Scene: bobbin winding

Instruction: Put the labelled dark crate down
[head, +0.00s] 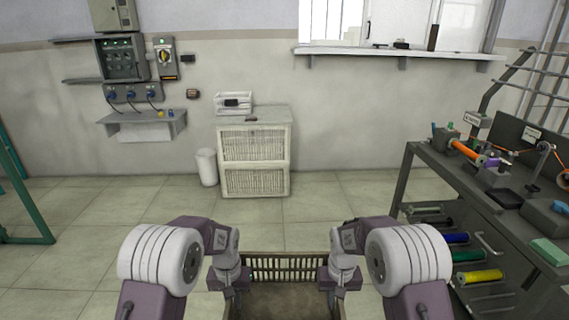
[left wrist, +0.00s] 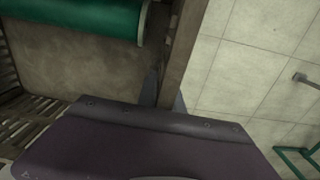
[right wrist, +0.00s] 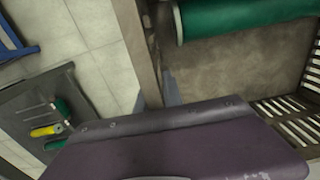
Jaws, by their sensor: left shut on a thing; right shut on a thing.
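The dark crate (head: 285,265) is low at the centre of the head view, between my arms. Its slatted far wall and part of its brown inside show; no label is visible. My left gripper (head: 234,284) is shut on the crate's left side wall, whose rim (left wrist: 182,55) shows in the left wrist view. My right gripper (head: 336,284) is shut on the right side wall, whose rim (right wrist: 137,45) shows in the right wrist view. A green cylinder (left wrist: 80,20) is at the crate in both wrist views. The crate's underside is hidden.
A dark workbench (head: 440,165) with spools and tools stands at the right. A white slatted cabinet (head: 254,155) and a white bin (head: 207,167) stand by the back wall. A green frame (head: 25,240) is at the left. The tiled floor (head: 330,205) ahead is clear.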

